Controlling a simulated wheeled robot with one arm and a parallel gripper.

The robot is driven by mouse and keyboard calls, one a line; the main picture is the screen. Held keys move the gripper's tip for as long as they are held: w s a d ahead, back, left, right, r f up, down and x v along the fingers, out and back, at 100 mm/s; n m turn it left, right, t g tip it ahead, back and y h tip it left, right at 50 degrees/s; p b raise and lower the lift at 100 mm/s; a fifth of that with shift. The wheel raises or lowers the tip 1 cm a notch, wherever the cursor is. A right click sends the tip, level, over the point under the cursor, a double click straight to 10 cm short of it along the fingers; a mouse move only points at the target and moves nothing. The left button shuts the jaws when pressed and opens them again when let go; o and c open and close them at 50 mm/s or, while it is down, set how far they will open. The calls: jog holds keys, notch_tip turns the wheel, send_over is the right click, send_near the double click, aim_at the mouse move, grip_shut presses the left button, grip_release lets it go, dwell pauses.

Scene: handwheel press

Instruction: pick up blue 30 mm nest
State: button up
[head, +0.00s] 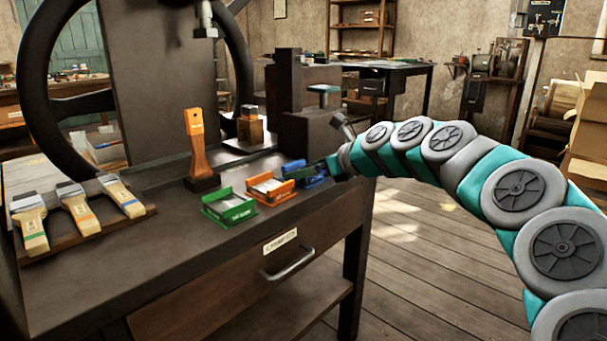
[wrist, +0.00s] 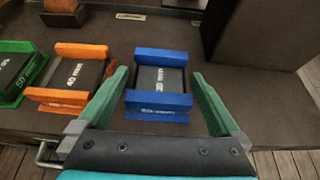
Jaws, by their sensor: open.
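The blue 30 mm nest (wrist: 160,102) has two blue side walls around a dark middle bed with white lettering. It sits on the dark bench top near the front edge, and it also shows in the head view (head: 311,181), partly hidden by my gripper. My gripper (wrist: 160,76) is open and empty. In the wrist view its two green fingers lie to the left and right of the nest, with a gap on each side. I cannot tell whether the fingertips are at the nest's height.
An orange nest (head: 270,197) and a green nest (head: 229,212) stand left of the blue one. An orange-topped wooden tool (head: 197,140) stands behind them. Several brushes (head: 78,207) lie at the left. A dark block (head: 312,135) rises behind the blue nest.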

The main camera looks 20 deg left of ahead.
grip_shut()
dwell(0.7)
